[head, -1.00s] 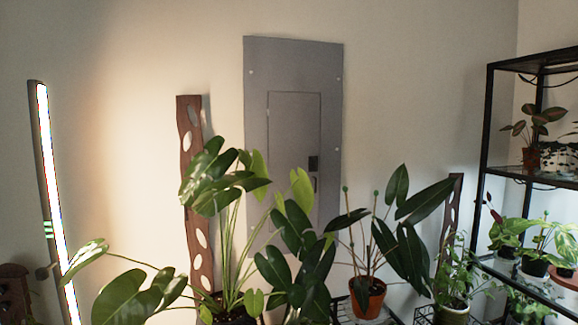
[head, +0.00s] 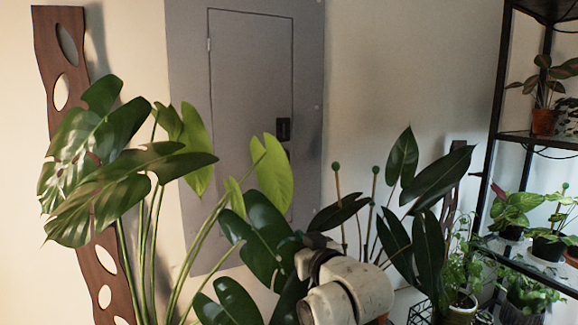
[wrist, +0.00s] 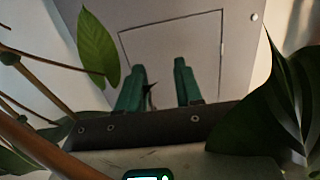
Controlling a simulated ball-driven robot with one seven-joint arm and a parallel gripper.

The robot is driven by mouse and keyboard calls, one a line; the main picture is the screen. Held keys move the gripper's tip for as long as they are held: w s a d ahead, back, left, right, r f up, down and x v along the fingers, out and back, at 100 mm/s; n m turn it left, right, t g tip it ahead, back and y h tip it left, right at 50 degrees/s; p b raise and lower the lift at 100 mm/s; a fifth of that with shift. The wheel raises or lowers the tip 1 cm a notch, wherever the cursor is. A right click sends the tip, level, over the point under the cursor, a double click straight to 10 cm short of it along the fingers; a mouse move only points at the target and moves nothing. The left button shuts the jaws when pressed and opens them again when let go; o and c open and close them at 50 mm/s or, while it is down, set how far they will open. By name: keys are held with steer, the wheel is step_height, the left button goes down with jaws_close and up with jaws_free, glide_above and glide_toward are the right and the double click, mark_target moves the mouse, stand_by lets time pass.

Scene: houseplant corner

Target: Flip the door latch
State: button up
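The grey panel (head: 305,60) on the wall holds a door (head: 245,70) that looks closed. A small black latch (head: 284,130) sits at the door's right edge, and a leaf tip lies just below it. In the wrist view the door (wrist: 185,45) lies ahead, past the fingertips. My gripper (wrist: 158,78) points at the panel with its two green fingers apart and nothing clearly held. A thin dark shape shows between the fingers; I cannot tell what it is. In the head view my arm is low among the leaves, and the gripper is hidden.
Large leaves (head: 265,240) stand in front of the panel's lower part. In the wrist view, one leaf (wrist: 98,48) is left of the fingers and a dark one (wrist: 270,115) right. A wooden board (head: 48,30) stands left, a black plant shelf (head: 500,110) right.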

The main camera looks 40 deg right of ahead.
mark_target(286, 132)
steer(key=d+r+t+h+b, duration=0.1)
steer(key=d+r+t, duration=0.1)
steer(key=r, duration=0.6)
steer(key=d+r+t+h+b, duration=0.1)
steer(key=d+r+t, duration=0.2)
steer(key=r, duration=0.6)
steer(key=p+x, duration=0.2)
steer(key=x, duration=0.7)
steer(key=shift+w+a, duration=0.1)
steer(key=shift+w, duration=0.05)
steer(key=shift+x, duration=0.9)
steer(key=shift+f, duration=0.1)
steer(key=shift+c, duration=0.4)
jaws_close()
